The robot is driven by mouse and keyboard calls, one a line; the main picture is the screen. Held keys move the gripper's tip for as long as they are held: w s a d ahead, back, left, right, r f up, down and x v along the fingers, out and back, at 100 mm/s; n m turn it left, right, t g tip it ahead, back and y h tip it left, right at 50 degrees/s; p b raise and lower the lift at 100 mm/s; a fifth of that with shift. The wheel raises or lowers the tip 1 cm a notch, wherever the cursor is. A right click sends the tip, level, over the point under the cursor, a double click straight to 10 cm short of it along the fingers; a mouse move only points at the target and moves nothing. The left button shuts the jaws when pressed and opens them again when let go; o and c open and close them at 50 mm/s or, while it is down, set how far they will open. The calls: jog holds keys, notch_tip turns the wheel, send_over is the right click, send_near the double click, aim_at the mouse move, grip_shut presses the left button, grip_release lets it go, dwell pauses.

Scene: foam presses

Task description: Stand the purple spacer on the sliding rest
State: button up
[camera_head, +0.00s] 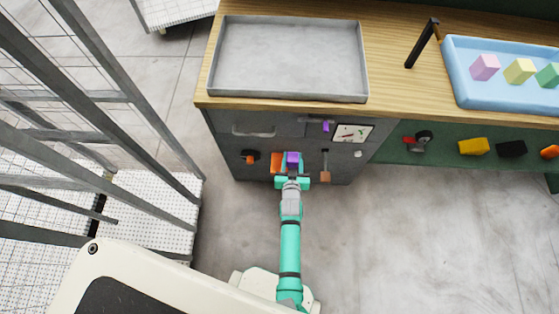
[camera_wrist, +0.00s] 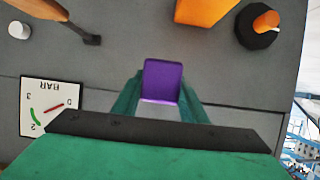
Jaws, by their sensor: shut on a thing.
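The purple spacer (camera_head: 293,158) is held by my green gripper (camera_head: 292,175) in front of the grey cabinet's panel. In the wrist view the spacer (camera_wrist: 162,78) is a purple block between the two green fingers (camera_wrist: 162,98), which are shut on it. Its lower end is pale in that view. A grey bar with a small purple piece (camera_head: 326,127) is on the cabinet front, above and right of the gripper. I cannot tell whether this is the sliding rest. No rest shows clearly in the wrist view.
The panel carries an orange block (camera_head: 276,162), a black and orange knob (camera_head: 250,156), a brown-handled lever (camera_head: 325,170) and a gauge (camera_head: 353,133). A grey tray (camera_head: 288,99) and a blue tray (camera_head: 460,90) with blocks stand on the wooden top. Metal railings are at left.

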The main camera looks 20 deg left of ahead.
jog(key=shift+w+a+f, duration=0.2)
jog(key=shift+a+f, duration=0.75)
jog(key=shift+f, duration=0.05)
jog(key=shift+w+a+f, duration=0.25)
jog(key=shift+a+f, duration=0.7)
jog(key=shift+f, duration=0.05)
jog(key=shift+w+a+f, duration=0.2)
jog(key=shift+a+f, duration=0.75)
jog(key=shift+f, duration=0.05)
jog(key=shift+f, duration=0.1)
jog(key=shift+w+a+f, duration=0.1)
jog(key=shift+a+f, duration=0.1)
jog(key=shift+f, duration=1.5)
jog(key=o, duration=1.1)
jog(key=shift+f, duration=0.1)
